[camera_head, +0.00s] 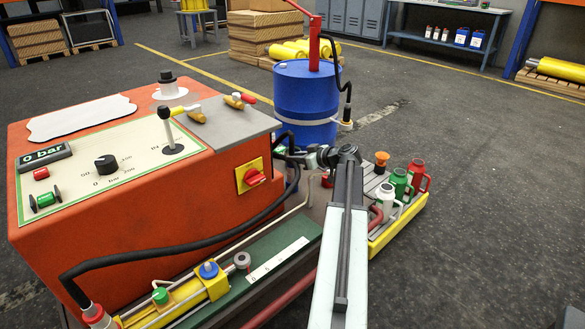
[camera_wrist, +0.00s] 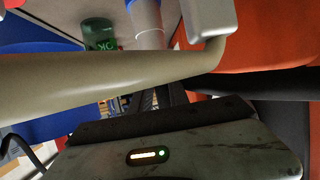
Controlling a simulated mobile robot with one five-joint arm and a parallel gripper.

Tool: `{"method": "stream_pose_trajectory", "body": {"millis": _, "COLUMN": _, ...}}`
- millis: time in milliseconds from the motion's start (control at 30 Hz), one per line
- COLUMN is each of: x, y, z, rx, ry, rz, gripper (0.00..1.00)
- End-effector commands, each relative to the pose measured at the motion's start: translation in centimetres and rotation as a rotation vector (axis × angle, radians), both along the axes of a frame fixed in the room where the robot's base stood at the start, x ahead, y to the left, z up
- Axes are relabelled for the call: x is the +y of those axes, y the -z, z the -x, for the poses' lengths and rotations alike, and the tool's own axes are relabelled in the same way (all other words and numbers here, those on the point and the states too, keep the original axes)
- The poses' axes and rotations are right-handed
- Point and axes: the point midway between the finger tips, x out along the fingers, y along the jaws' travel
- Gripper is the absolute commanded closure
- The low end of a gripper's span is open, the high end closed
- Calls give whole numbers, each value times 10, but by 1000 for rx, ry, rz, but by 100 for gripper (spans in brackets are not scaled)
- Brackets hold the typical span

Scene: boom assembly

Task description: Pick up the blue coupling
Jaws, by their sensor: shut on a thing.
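My gripper (camera_head: 346,155) is at the far end of my arm, above the near end of the parts tray, and its fingers are hard to make out. In the wrist view its dark body fills the bottom, and a beige bar (camera_wrist: 120,85) with a grey end block crosses close in front. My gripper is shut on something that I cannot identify. No blue coupling shows clearly; my arm covers part of the tray. The tray holds handled couplings: red (camera_head: 417,172), green (camera_head: 398,183) and white (camera_head: 385,196).
The orange machine (camera_head: 225,210) with its panel and hoses stands close on the left. A blue drum (camera_head: 305,105) with a red pump is just beyond. The floor on the right is clear.

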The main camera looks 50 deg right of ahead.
Motion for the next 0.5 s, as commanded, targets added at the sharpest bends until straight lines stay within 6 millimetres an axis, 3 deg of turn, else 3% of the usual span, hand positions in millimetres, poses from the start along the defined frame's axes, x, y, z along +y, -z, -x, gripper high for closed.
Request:
{"method": "stream_pose_trajectory", "body": {"millis": 267, "x": 0, "y": -18, "z": 0, "rx": -1, "ry": 1, "rz": -1, "gripper": 100}}
{"method": "stream_pose_trajectory", "body": {"millis": 500, "x": -1, "y": -67, "z": 1, "rx": -1, "ry": 1, "rz": -1, "gripper": 100}}
